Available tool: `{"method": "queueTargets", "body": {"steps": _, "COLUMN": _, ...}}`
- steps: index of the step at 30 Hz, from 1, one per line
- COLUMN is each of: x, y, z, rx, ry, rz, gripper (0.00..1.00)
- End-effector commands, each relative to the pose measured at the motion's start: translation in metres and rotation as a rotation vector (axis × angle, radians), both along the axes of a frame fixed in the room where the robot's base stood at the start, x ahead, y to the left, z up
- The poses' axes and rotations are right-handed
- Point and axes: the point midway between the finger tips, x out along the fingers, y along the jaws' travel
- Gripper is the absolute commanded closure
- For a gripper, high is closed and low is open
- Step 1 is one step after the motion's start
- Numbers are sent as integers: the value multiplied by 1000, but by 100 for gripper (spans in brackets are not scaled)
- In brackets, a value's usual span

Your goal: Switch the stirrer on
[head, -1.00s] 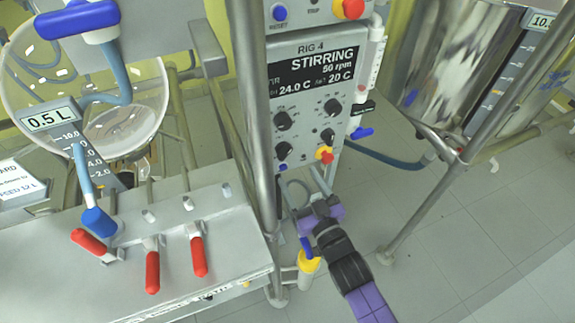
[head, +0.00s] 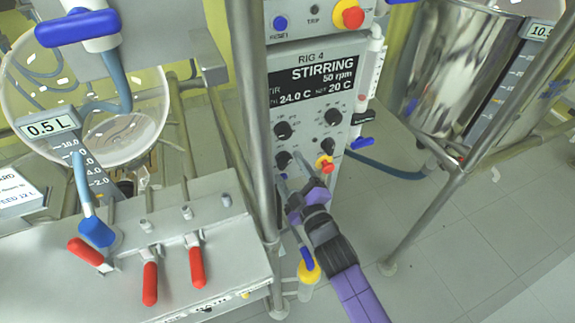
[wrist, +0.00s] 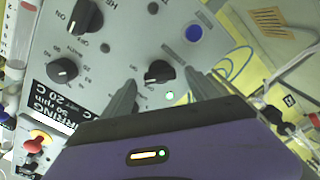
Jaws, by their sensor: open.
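The control panel of RIG 4 (head: 305,140) stands in the middle of the head view. Its dark display (head: 313,82) reads "STIRRING 50 rpm", 24.0 C and 20 C. Below it are several black knobs, among them the lower-left knob (head: 283,160). My gripper (head: 292,160) is at the panel's lower part, by that knob. In the wrist view my open gripper (wrist: 160,78) has one finger on each side of a black knob (wrist: 159,72). A green light (wrist: 169,96) glows beside this knob. Its lettering is too small to read, and I cannot tell whether the fingers touch it.
A steel post (head: 252,110) stands left of the panel. Red-handled valves (head: 150,283) are on the left bench. A steel vessel (head: 455,70) stands right.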

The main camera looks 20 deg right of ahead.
Motion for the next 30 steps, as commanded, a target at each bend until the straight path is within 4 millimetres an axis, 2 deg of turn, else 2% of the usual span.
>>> {"method": "queueTargets", "body": {"steps": 6, "x": 19, "y": 0, "z": 0, "rx": 1, "ry": 0, "rz": 0, "gripper": 31}}
{"method": "queueTargets", "body": {"steps": 15, "x": 21, "y": 0, "z": 0, "rx": 1, "ry": 0, "rz": 0, "gripper": 31}}
{"method": "queueTargets", "body": {"steps": 17, "x": 21, "y": 0, "z": 0, "rx": 1, "ry": 0, "rz": 0, "gripper": 41}}
{"method": "queueTargets", "body": {"steps": 25, "x": 20, "y": 0, "z": 0, "rx": 1, "ry": 1, "rz": 1, "gripper": 93}}
{"method": "queueTargets", "body": {"steps": 30, "x": 20, "y": 0, "z": -1, "rx": 79, "ry": 1, "rz": -1, "gripper": 93}}
